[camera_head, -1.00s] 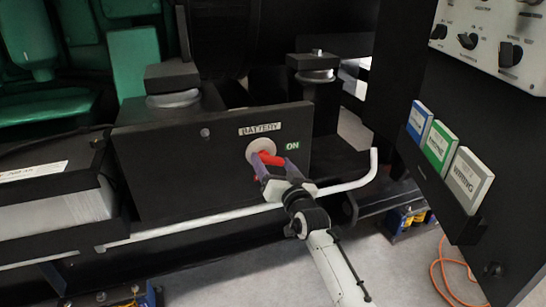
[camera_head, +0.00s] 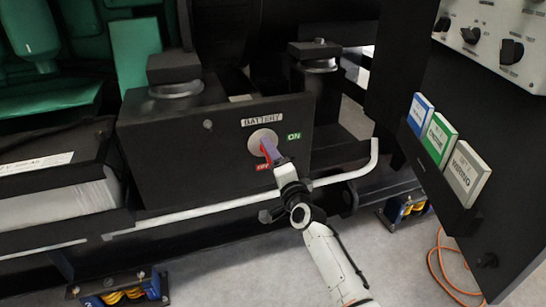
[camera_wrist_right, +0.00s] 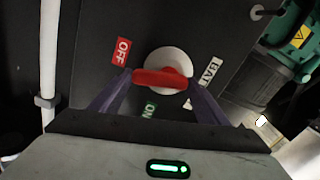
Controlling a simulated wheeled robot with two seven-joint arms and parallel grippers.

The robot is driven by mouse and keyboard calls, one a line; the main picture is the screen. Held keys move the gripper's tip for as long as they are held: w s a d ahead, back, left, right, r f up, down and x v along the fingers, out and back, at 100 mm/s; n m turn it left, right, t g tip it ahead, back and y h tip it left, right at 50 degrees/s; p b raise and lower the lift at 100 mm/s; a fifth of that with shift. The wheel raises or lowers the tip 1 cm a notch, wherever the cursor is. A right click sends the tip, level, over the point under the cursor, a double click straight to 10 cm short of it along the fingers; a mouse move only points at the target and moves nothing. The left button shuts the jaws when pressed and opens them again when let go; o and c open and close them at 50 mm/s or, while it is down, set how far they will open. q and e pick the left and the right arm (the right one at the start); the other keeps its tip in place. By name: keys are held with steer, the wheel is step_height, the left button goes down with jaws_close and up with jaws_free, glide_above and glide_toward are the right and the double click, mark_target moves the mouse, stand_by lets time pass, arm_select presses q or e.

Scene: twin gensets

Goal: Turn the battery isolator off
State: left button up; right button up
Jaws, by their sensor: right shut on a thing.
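The battery isolator is a pale round disc (camera_head: 257,137) with a red handle (camera_head: 265,150), set in the front of a black box under a BATTERY label (camera_head: 262,120). The green ON label (camera_head: 293,136) is right of the disc; the red OFF label (camera_head: 262,168) below it is partly covered. My right gripper (camera_head: 271,152) is shut on the red handle, which points downward, slightly right. In the wrist view the red handle (camera_wrist_right: 160,78) lies crosswise between both fingers of the gripper (camera_wrist_right: 159,82). The OFF label (camera_wrist_right: 122,51) is at its upper left there. My left gripper is not in view.
A white bent pipe (camera_head: 345,177) runs below the box, close to my right gripper. A dark panel with knobs and a rack of booklets (camera_head: 437,138) stands at the right. A battery (camera_head: 60,200) sits at the left. An orange cable (camera_head: 440,265) lies on the floor.

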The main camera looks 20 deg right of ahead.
steer(key=shift+a+f+m, duration=0.1)
steer(key=shift+a+m, duration=0.1)
steer(key=shift+m, duration=1.4)
steer(key=o, duration=1)
steer(key=shift+o, duration=0.2)
steer(key=shift+s, duration=0.1)
